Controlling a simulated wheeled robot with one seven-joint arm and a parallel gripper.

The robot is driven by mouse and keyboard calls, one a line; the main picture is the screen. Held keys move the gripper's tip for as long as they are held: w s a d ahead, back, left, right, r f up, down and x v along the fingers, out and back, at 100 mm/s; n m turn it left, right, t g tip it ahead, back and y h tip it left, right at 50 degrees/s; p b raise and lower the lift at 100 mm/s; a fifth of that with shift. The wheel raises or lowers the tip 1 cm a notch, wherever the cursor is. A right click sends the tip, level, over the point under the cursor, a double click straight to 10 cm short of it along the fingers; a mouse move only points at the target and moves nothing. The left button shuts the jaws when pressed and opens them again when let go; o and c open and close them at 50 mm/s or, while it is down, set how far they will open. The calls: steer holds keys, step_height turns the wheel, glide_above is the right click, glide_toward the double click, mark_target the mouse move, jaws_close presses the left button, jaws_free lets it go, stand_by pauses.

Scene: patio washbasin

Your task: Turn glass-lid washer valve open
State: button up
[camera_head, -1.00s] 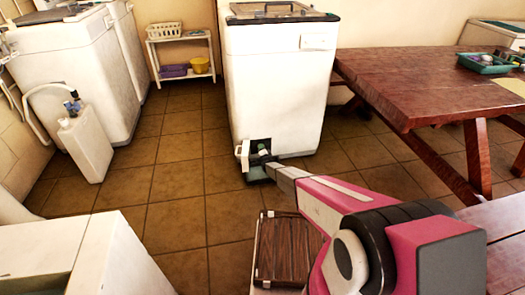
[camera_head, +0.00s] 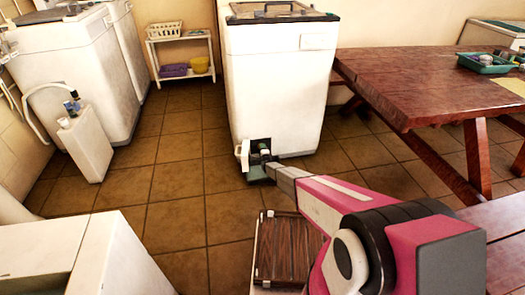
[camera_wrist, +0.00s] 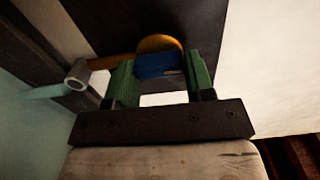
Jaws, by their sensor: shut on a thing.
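The glass-lid washer (camera_head: 275,85) stands upright at the centre of the head view, with a dark opening low on its front. In the wrist view, the valve has a blue handle (camera_wrist: 160,66) in front of a brass-coloured body (camera_wrist: 158,43). My gripper (camera_wrist: 162,75) has its two green fingers on either side of the blue handle and is shut on it. In the head view my gripper (camera_head: 262,158) is at the low opening, and the valve is too small to make out there.
A grey pipe end (camera_wrist: 77,77) lies left of the fingers. A red-brown table (camera_head: 430,85) stands right of the washer. A brown slatted-top stool (camera_head: 288,250) is beside my arm. White machines line the left, with open tiled floor (camera_head: 185,190) between.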

steer(key=o, duration=0.9)
steer(key=shift+s, duration=0.15)
steer(key=v, duration=1)
steer(key=shift+s+d, duration=0.15)
steer(key=shift+s, duration=0.15)
